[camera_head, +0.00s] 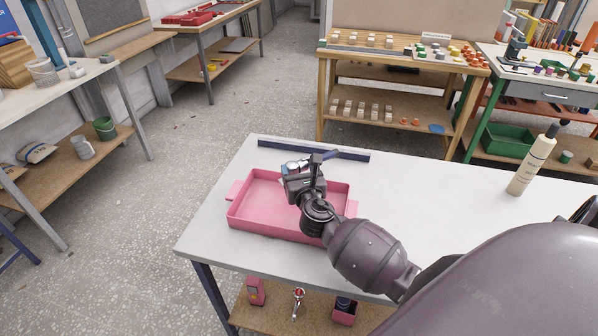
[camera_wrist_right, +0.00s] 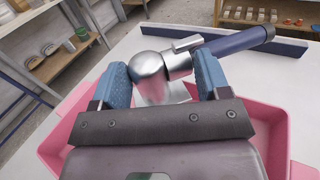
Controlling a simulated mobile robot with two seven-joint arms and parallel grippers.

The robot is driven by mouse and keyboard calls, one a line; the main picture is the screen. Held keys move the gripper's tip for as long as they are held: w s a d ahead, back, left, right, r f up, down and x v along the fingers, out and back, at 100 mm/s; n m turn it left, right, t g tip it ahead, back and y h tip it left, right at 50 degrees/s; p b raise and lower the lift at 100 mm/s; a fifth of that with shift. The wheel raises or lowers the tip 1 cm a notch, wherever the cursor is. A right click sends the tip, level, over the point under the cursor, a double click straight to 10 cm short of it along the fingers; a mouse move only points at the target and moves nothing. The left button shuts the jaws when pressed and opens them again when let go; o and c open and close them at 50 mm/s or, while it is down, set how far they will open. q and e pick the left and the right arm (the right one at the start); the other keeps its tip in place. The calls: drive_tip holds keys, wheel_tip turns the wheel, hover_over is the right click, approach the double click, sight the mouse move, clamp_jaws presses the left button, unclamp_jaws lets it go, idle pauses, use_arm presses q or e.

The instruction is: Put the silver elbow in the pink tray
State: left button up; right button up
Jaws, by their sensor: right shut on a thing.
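The pink tray (camera_head: 262,195) lies on the white table, and no object shows on the visible part of its floor. My right gripper (camera_head: 298,172) is over the tray's far part, its arm crossing the tray's right side. In the wrist view my right gripper (camera_wrist_right: 165,80) has its blue fingers on either side of the silver elbow (camera_wrist_right: 151,68) and is shut on it. A dark blue cylinder (camera_wrist_right: 236,41) sticks out from the elbow's silver end to the right. The tray's pink wall (camera_wrist_right: 270,112) shows beneath the gripper. My left gripper is not in view.
A dark blue bar (camera_head: 315,149) lies along the table's far edge, behind the tray. A cream bottle (camera_head: 532,166) stands at the table's right. Pink items (camera_head: 256,291) sit on the shelf below. The table between tray and bottle is mostly clear.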

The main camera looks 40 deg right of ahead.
drive_tip(key=shift+f, duration=0.35)
drive_tip(key=shift+f+b, duration=0.25)
drive_tip(key=shift+b, duration=0.1)
drive_tip(key=o, duration=1)
